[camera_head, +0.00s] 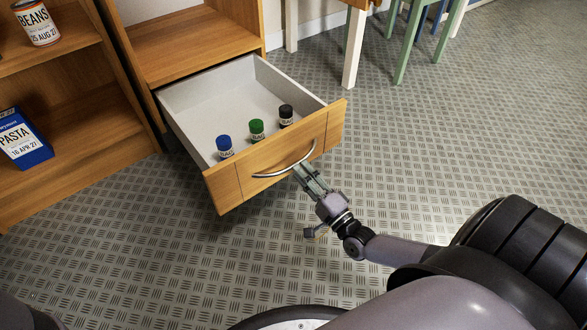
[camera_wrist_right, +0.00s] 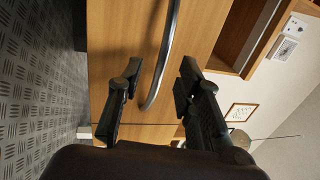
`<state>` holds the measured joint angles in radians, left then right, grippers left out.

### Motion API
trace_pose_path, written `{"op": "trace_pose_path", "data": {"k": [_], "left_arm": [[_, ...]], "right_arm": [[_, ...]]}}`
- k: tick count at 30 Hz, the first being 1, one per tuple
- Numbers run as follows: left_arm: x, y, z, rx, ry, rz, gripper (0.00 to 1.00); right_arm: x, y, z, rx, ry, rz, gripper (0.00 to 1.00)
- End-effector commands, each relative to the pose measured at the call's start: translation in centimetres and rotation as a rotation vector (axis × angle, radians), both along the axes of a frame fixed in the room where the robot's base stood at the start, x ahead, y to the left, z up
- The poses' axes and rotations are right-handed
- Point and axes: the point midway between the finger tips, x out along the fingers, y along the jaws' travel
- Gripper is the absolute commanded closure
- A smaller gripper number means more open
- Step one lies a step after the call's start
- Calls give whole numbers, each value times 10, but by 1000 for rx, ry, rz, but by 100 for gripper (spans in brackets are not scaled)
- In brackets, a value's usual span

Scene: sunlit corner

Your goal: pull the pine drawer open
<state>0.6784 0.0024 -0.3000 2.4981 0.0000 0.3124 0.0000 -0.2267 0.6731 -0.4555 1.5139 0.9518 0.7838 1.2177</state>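The pine drawer (camera_head: 275,148) stands pulled well out of its cabinet, with its pale inside showing. A curved metal handle (camera_head: 272,175) is on its front; it also shows in the wrist view (camera_wrist_right: 169,45). My right gripper (camera_head: 302,170) is at the right part of the handle. In the wrist view, the fingers of my right gripper (camera_wrist_right: 157,82) are spread, one on each side of the handle, with visible gaps. Whether either finger touches the handle is hard to tell. My left gripper is not in view.
Small jars with blue (camera_head: 224,144), green (camera_head: 257,128) and black (camera_head: 286,113) lids stand in the drawer. A shelf at the left holds a beans can (camera_head: 38,24) and a blue pasta box (camera_head: 22,138). The patterned floor (camera_head: 130,245) before the drawer is clear.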

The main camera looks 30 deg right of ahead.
Motion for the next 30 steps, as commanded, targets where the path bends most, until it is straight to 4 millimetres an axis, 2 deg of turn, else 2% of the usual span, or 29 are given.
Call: {"op": "trace_pose_path", "data": {"k": [3, 7, 12, 19, 30], "left_arm": [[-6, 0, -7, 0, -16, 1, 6], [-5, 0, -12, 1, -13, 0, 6], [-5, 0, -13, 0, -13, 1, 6], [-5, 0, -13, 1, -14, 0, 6], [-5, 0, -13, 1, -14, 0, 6]], "right_arm": [[21, 2, 2, 1, -4, 0, 67], [35, 3, 6, 0, -3, -1, 67], [42, 4, 8, 1, 0, 0, 67], [43, 4, 9, 1, 0, 0, 67], [42, 4, 9, 1, 1, 0, 91]]}}
